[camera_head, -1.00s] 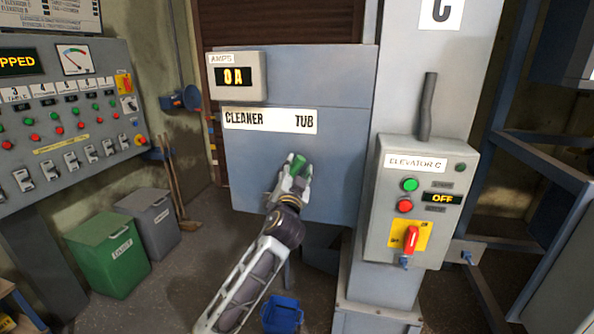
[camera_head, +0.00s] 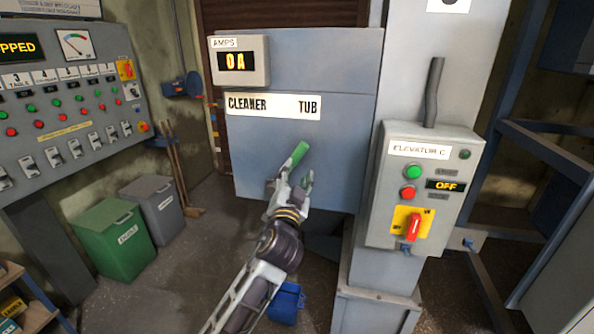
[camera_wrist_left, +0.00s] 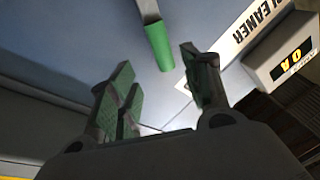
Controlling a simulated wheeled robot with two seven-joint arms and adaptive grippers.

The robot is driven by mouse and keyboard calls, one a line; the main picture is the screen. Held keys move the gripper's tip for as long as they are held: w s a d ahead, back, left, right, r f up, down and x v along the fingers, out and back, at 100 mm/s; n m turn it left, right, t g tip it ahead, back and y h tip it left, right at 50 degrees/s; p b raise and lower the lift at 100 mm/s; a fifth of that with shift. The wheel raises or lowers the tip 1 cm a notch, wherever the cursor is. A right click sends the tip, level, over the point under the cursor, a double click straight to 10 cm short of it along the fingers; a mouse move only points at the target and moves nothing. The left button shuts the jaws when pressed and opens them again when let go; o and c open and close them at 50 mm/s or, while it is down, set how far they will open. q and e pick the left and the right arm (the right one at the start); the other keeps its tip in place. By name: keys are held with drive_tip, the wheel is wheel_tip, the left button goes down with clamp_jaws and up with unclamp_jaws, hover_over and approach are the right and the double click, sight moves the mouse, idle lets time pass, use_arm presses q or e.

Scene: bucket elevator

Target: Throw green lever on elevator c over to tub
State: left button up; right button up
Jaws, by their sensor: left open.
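The green lever grip (camera_head: 296,154) stands out from the grey-blue elevator box below the CLEANER / TUB label (camera_head: 273,106). It leans up and right, its upper end under the word TUB. Its grey shaft is mostly hidden in the head view. My left gripper (camera_head: 296,178) is open just below the grip, its fingers pointing up at it. In the left wrist view the grip (camera_wrist_left: 159,46) hangs beyond the two green-padded fingers (camera_wrist_left: 160,85), with a gap between. Nothing is between the fingers. My right gripper is not in view.
An amps display (camera_head: 240,61) reads 0 A above the label. The Elevator C switch box (camera_head: 422,190) at right shows OFF. Green bin (camera_head: 113,240) and grey bin (camera_head: 153,210) stand at left. A blue bucket (camera_head: 286,303) is on the floor.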

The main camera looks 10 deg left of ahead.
use_arm(q)
drive_tip(key=shift+v, duration=1.4)
